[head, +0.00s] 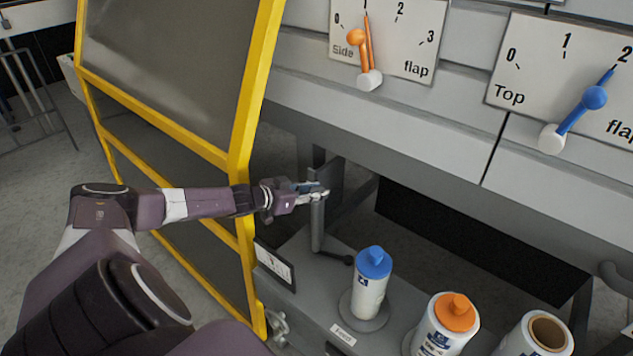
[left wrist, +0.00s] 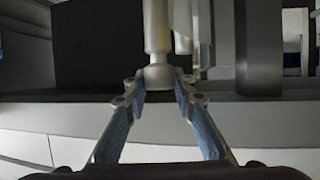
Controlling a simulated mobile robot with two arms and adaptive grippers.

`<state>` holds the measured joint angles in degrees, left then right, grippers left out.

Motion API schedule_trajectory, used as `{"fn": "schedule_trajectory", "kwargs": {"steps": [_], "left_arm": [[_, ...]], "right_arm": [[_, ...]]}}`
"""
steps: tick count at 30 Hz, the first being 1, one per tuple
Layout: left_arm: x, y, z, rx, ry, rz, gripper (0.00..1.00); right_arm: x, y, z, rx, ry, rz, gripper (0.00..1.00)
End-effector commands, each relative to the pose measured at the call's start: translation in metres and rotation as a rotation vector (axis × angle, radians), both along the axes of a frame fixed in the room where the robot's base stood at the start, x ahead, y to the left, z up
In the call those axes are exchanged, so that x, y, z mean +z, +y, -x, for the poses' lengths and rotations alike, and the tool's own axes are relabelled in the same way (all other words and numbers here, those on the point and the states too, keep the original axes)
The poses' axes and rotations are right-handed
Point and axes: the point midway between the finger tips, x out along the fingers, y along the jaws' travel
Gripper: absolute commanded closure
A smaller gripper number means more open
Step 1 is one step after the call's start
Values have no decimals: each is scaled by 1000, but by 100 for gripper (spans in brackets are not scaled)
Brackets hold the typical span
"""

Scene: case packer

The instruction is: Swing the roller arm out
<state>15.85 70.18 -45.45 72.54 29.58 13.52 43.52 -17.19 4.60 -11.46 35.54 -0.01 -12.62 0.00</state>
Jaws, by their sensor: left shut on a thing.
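The roller arm (head: 317,228) shows in the head view as a slim grey upright bar in the recess under the machine's panels, beside the yellow-framed door. My left gripper (head: 318,193) reaches in from the left and is shut at the upper end of this bar. In the left wrist view, a pale round rod with a rounded end (left wrist: 158,76) sits between the two blue-padded fingers (left wrist: 160,92). The fingers hide part of the bar's top in the head view. My right gripper is not in view.
A yellow-framed door (head: 243,130) stands close by my left forearm. A blue-capped bottle (head: 371,285), an orange-capped bottle (head: 443,325) and an open-topped roll (head: 540,335) stand on the ledge. Side flap (head: 405,35) and top flap (head: 520,60) dials are above.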

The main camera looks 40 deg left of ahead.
Motion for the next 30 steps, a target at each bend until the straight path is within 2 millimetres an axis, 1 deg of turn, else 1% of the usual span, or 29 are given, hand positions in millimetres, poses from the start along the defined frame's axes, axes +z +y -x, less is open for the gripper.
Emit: {"fn": "schedule_trajectory", "kwargs": {"steps": [1, 5, 6, 17, 21, 30], "left_arm": [[3, 2, -1, 3, -5, -4, 74], [3, 2, -1, 3, -4, -3, 60], [2, 2, -1, 2, -4, -2, 58], [1, 1, 2, 1, -1, -2, 58], [3, 3, 11, 2, 2, 0, 58], [13, 6, 35, 3, 2, 0, 58]], "right_arm": [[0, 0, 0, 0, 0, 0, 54], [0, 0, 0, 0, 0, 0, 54], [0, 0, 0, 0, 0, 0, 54], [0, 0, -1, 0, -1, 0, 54], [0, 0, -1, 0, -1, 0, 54], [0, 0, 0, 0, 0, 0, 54]]}}
